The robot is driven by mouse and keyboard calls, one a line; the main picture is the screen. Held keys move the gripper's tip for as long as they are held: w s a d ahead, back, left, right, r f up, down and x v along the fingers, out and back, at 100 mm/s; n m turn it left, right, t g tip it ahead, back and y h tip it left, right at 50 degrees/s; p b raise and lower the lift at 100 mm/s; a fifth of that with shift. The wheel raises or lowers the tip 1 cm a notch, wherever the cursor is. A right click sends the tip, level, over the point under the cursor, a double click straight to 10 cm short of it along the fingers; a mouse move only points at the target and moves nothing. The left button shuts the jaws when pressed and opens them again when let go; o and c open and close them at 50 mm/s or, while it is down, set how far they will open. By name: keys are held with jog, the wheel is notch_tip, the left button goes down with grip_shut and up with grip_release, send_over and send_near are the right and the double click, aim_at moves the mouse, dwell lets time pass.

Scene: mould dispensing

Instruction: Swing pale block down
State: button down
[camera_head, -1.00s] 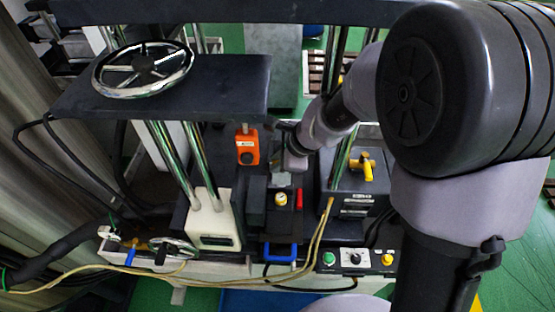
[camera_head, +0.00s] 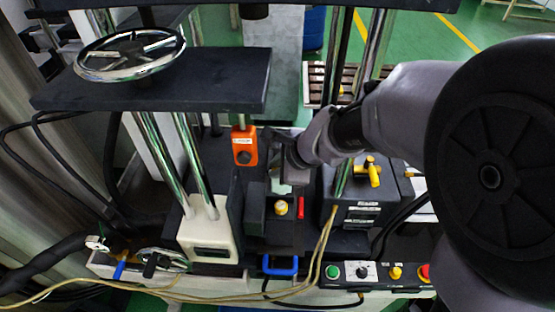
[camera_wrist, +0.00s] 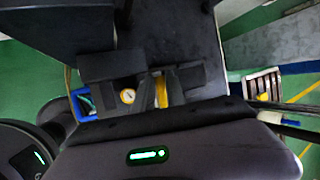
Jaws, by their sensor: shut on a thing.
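A cream block (camera_head: 212,238) stands upright at the foot of two chrome posts, left of my gripper and apart from it. A small pale grey-green surface (camera_head: 281,188) shows just under my gripper (camera_head: 285,165); I cannot tell which piece it belongs to. My gripper is low among the dark blocks in the middle of the machine. In the wrist view, my gripper (camera_wrist: 161,93) has its two dark fingers close together with a narrow yellow piece between them. What exactly it grips is mostly hidden by the fingers and wrist.
Chrome posts and a dark block with a yellow lever (camera_head: 374,174) stand close on the right.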

jog(key=c, duration=1.4)
grip_release()
jog(key=shift+s+f, duration=0.25)
jog(key=shift+s, duration=0.1)
jog(key=shift+o, duration=0.2)
jog(key=shift+d, duration=0.1)
jog(key=shift+r, duration=0.3)
jog(key=p+v, duration=0.6)
jog(key=v, duration=1.1)
jog(key=shift+p, duration=0.3)
jog(key=shift+o, duration=0.2)
jog(key=shift+d, duration=0.1)
